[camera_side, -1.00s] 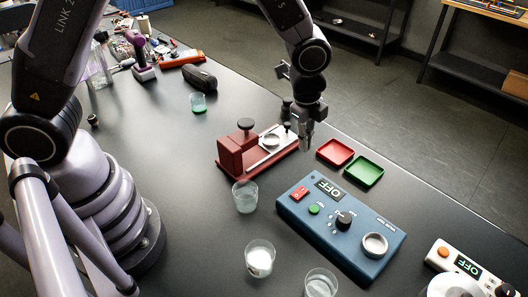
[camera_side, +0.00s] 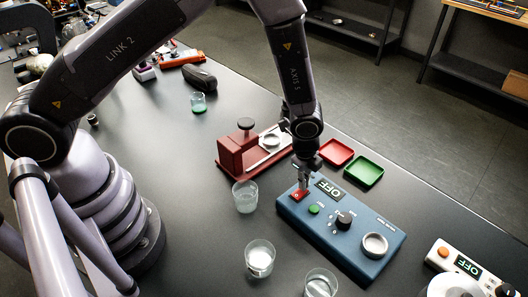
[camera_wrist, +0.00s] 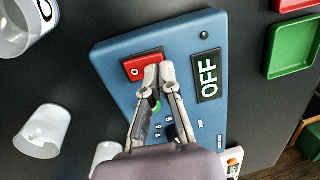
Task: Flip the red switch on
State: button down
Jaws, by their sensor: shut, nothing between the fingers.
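The red switch (camera_side: 297,195) is at the upper left of the blue control box (camera_side: 350,250). The red switch (camera_wrist: 140,68) shows a white "O" mark in the wrist view. The box's display (camera_wrist: 208,64) reads OFF. My gripper (camera_side: 303,187) is shut and empty, pointing down at the red switch. In the wrist view its fingertips (camera_wrist: 158,72) lie over the right end of the switch. I cannot tell whether they touch it. The fingers partly hide the switch and the green button (camera_wrist: 155,105).
A black knob (camera_side: 345,219) and round metal ring (camera_side: 375,243) are on the box. Glass beakers (camera_side: 245,197) stand to its left and front. A red tray (camera_side: 335,152), a green tray (camera_side: 364,171) and a dark red fixture (camera_side: 238,154) lie behind.

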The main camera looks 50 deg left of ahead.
jog(key=shift+f, duration=0.25)
jog(key=shift+w+f, duration=0.15)
jog(key=shift+f, duration=0.1)
dwell(0.3)
jog(key=shift+s+r, duration=0.35)
jog(key=shift+s, duration=0.45)
notch_tip(320, 180, up, 14)
jog(key=w, duration=0.1)
jog(key=shift+w, duration=0.4)
